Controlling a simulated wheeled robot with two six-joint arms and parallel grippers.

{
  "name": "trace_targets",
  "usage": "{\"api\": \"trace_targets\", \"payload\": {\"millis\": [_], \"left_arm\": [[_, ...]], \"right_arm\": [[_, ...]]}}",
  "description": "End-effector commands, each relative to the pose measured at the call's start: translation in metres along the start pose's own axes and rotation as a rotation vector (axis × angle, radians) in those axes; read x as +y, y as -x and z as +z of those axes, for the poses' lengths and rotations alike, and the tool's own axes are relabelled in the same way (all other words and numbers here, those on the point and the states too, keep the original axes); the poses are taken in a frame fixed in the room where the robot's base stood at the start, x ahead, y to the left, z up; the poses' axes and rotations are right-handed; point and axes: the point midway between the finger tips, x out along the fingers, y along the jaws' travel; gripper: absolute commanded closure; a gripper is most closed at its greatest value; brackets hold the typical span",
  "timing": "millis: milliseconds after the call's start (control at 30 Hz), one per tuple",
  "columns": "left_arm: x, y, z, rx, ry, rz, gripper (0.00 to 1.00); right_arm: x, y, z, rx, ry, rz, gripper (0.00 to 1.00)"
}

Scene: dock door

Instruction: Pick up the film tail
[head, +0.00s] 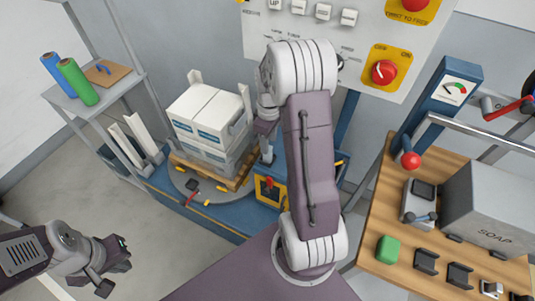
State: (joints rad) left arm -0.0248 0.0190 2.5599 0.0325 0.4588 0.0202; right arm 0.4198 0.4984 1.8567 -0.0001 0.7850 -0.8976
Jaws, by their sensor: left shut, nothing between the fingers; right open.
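White boxes (203,112) stand stacked on a wooden pallet (243,177) on a round turntable (182,177). A small grey strip (238,125) shows at their right side; I cannot tell whether it is the film tail. I cannot make out the film tail for certain elsewhere. My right gripper (267,156) points down just right of the boxes. It is open, and my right arm hides part of the area behind it. My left gripper (115,272) is shut and empty at the lower left, over the floor and well away from the boxes.
Small tools (191,197) lie at the turntable's front. A shelf with film rolls (77,82) is at left. A wooden bench (378,226) with a soap box (492,205) is at right. Floor at left is clear.

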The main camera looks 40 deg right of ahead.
Motion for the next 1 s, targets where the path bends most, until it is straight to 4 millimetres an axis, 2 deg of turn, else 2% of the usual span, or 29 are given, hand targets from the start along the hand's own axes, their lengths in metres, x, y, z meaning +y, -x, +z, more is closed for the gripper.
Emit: {"api": "trace_targets", "payload": {"millis": [100,233,500,533,600,700,1000], "left_arm": [[0.0,-0.005,0.001,0.0,0.0,0.0,1.0],[0.0,-0.008,0.001,0.0,0.0,0.0,1.0],[0.0,-0.008,0.001,0.0,0.0,0.0,1.0],[0.0,-0.008,0.001,0.0,0.0,0.0,1.0],[0.0,-0.008,0.001,0.0,0.0,0.0,1.0],[0.0,-0.008,0.001,0.0,0.0,0.0,1.0],[0.0,-0.007,0.001,0.0,0.0,0.0,1.0]], "right_arm": [[-0.003,-0.023,-0.001,-0.004,0.001,-0.005,0.55],[-0.003,-0.044,-0.002,-0.003,0.0,-0.003,0.55],[-0.002,-0.05,-0.003,-0.001,0.0,-0.001,0.55],[-0.002,-0.05,-0.003,-0.001,0.0,-0.001,0.57],[-0.002,-0.049,-0.003,-0.001,0.0,-0.001,0.77],[-0.002,-0.049,-0.003,-0.001,0.0,-0.001,1.0],[-0.002,-0.048,-0.003,-0.001,0.0,-0.001,1.0]]}}
